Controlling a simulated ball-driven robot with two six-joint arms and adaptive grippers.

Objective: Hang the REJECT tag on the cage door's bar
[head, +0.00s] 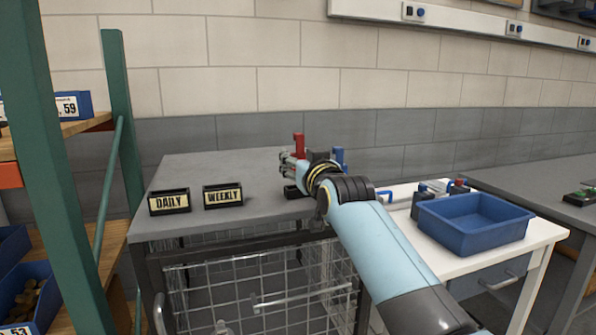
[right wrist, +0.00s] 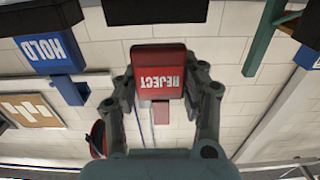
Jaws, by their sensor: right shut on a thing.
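The red REJECT tag (right wrist: 158,72) is held between the fingers of my right gripper (right wrist: 165,88) in the right wrist view, its lettering upside down there. A gap separates the tag from a black block (right wrist: 155,12). In the head view red of the tag (head: 298,142) shows above my right gripper (head: 292,167), over the grey cabinet top's right part. The cage door's horizontal bar (head: 300,298) is low on the wire front, apart from the tag. My left gripper is not in view.
A blue HOLD tag (right wrist: 50,50) is beside the REJECT tag. DAILY (head: 169,202) and WEEKLY (head: 222,196) holders stand on the cabinet top (head: 190,170). A blue bin (head: 475,224) stands on the white table at right. A green rack post (head: 122,120) rises at left.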

